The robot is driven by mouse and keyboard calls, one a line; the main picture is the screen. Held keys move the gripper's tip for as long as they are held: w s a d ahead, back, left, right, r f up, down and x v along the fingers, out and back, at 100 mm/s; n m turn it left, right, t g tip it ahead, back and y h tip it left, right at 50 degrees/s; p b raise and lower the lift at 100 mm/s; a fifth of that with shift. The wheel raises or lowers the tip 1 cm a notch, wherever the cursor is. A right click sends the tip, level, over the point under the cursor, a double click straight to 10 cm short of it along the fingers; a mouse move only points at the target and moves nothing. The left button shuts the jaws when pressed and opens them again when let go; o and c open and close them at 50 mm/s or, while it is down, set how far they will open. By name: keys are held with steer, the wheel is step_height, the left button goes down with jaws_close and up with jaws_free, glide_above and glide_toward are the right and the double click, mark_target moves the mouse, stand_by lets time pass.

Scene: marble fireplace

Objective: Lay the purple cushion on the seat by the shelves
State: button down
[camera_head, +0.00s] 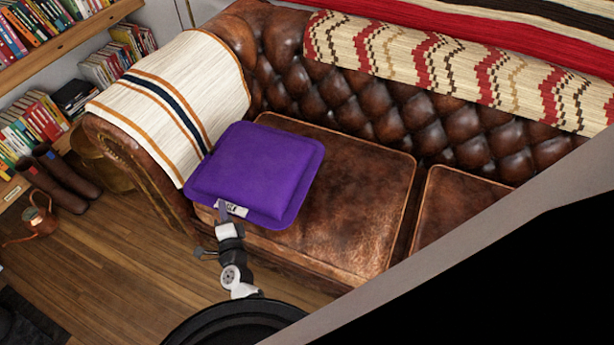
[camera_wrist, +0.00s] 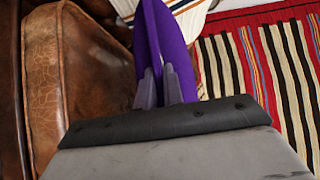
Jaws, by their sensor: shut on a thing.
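The purple cushion (camera_head: 258,172) is square and has a white tag on its near edge. My gripper (camera_head: 223,209) is shut on that near edge. In the head view the cushion covers the left part of the left brown leather seat (camera_head: 345,200), close to the sofa arm on the shelf side. I cannot tell whether it touches the seat. In the wrist view the cushion (camera_wrist: 163,40) shows edge-on between my two grey fingers (camera_wrist: 165,88). A leather seat (camera_wrist: 45,90) stands at left in that view.
Bookshelves (camera_head: 55,50) stand at the upper left. A cream striped throw (camera_head: 178,100) covers the sofa arm, and a patterned throw (camera_head: 450,75) lies over the back. A copper can (camera_head: 38,215) and brown boots (camera_head: 65,178) stand on the wooden floor. The right part of the left seat is bare.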

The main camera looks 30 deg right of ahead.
steer(key=w+d+r+m+g+h, duration=0.1)
steer(key=d+r+h, duration=0.1)
steer(key=d+r, duration=0.1)
steer(key=w+d+r+m+g+h+p, duration=0.1)
steer(key=d+r+m+h, duration=0.1)
steer(key=d+r, duration=0.2)
steer(key=w+d+r+m+h, duration=0.1)
steer(key=d+r+m+h, duration=0.1)
steer(key=d, duration=0.4)
steer(key=shift+w+d+r+g+h+p, duration=0.2)
steer(key=shift+r+h, duration=0.1)
steer(key=shift+r, duration=0.35)
steer(key=shift+w+d+r+g+h+p, duration=0.1)
steer(key=shift+w+r+g+h+p, duration=0.15)
steer(key=shift+r, duration=0.35)
steer(key=shift+s+f+b, duration=0.1)
steer(key=shift+f+b, duration=0.25)
steer(key=shift+f, duration=0.05)
step_height(320, 180, down, 19)
steer(key=b, duration=0.9)
steer(key=shift+f+b, duration=0.15)
steer(key=shift+b, duration=0.2)
steer(key=c, duration=1.5)
jaws_free()
